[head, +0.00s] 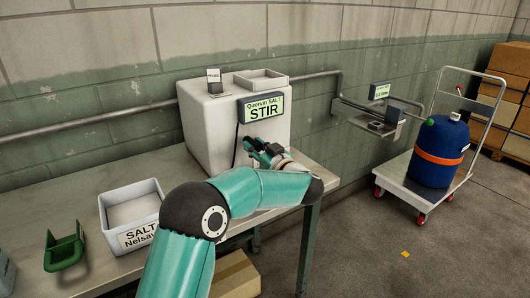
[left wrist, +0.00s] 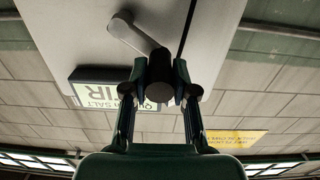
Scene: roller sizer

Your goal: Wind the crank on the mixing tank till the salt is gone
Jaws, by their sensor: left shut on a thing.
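The white mixing tank (head: 205,130) stands on the table against the wall, with a STIR sign (head: 262,108) on its front. In the left wrist view, the crank is a grey arm (left wrist: 133,32) on the tank face with a dark round handle (left wrist: 158,101). My left gripper (head: 257,147) is at the tank front below the sign. In the left wrist view its fingers (left wrist: 160,72) are closed around the handle from both sides. In the head view, the gripper hides most of the crank. The salt inside the tank cannot be seen. My right gripper is out of view.
A white salt bin (head: 107,222) and a green scoop (head: 66,247) are on the table at left. A cart (head: 393,172) with a blue drum (head: 432,165) stands at right, near a small wall shelf (head: 365,122). A cardboard box (head: 237,277) is under the table.

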